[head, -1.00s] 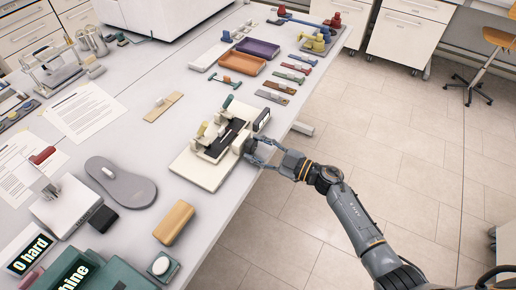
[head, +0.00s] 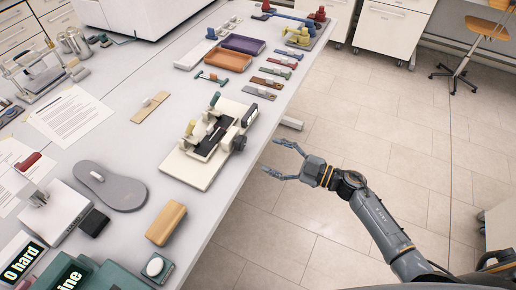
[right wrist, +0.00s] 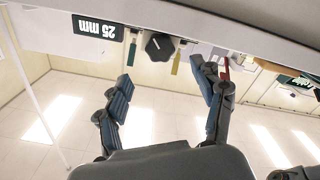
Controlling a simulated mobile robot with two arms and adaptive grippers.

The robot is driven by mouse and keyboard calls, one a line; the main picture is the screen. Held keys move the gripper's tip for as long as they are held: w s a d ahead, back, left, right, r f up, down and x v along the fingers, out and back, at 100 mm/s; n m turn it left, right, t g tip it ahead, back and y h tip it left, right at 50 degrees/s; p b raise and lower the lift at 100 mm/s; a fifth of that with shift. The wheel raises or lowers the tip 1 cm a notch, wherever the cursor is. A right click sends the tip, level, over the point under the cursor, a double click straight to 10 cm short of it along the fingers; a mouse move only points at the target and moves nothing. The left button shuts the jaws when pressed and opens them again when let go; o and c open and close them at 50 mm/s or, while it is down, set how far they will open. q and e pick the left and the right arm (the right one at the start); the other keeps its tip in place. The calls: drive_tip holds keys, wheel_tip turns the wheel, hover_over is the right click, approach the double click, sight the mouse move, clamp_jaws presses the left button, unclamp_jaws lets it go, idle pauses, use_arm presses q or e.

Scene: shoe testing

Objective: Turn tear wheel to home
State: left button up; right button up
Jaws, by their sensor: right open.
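The tear tester (head: 208,145) is a cream-coloured machine with a dark bed, standing near the right edge of the table. Its dark tear wheel (head: 239,142) sits on its right side, facing the table edge. The wheel also shows in the right wrist view (right wrist: 159,46) as a dark faceted knob, beyond and between my open fingers. My right gripper (head: 270,156) is open and empty, off the table edge to the right of the wheel, with a clear gap between them. The wheel's angle is too small to read. My left gripper is not in view.
A label reading "25 mm" (right wrist: 96,27) shows in the right wrist view.

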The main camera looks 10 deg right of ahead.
sight(244, 144)
drive_tip(key=shift+v, duration=1.55)
drive_tip(key=w+a+m+b, duration=0.1)
drive_tip(key=w+a, duration=0.1)
drive_tip(key=a, duration=0.1)
drive_tip(key=w+a+m+b, duration=0.2)
drive_tip(key=w+a, duration=0.1)
drive_tip(key=w+a+m+b, duration=0.1)
drive_tip(key=w+a+b, duration=0.1)
drive_tip(key=a, duration=0.2)
drive_tip(key=shift+w+r+m, duration=0.15)
drive_tip(key=shift+m, duration=0.15)
drive_tip(key=c, duration=1.1)
drive_tip(key=shift+c, duration=0.2)
